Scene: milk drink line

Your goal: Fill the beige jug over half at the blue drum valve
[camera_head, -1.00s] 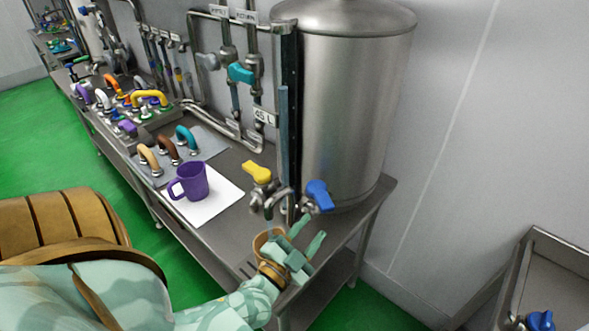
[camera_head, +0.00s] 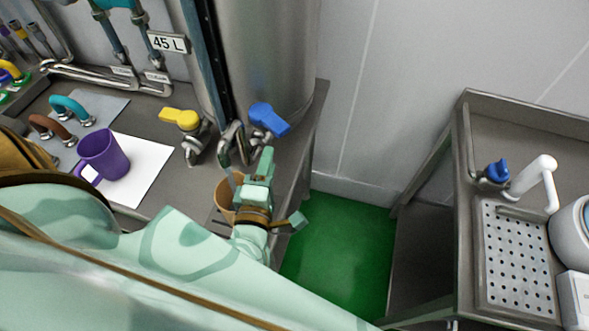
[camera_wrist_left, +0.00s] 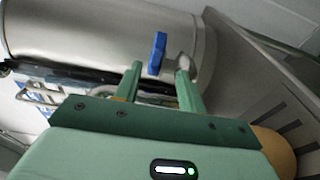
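The beige jug (camera_head: 226,196) stands under the metal spout of the blue-handled valve (camera_head: 268,120) on the steel drum (camera_head: 265,50). A thin pale streak shows between spout and jug; the jug's inside and level are mostly hidden. My left gripper (camera_head: 283,187) is open and empty beside the jug, below and in front of the blue handle. In the left wrist view, the open fingers (camera_wrist_left: 158,72) point toward the blue handle (camera_wrist_left: 157,53), which shows in the gap beyond them. Part of the jug (camera_wrist_left: 275,150) shows at lower right. My right gripper is out of view.
A yellow-handled valve (camera_head: 180,118) is left of the blue one. A purple mug (camera_head: 104,158) stands on a white sheet (camera_head: 150,170). At right is a steel sink bench (camera_head: 462,200) with a white tap (camera_head: 535,180). Green floor lies between the benches.

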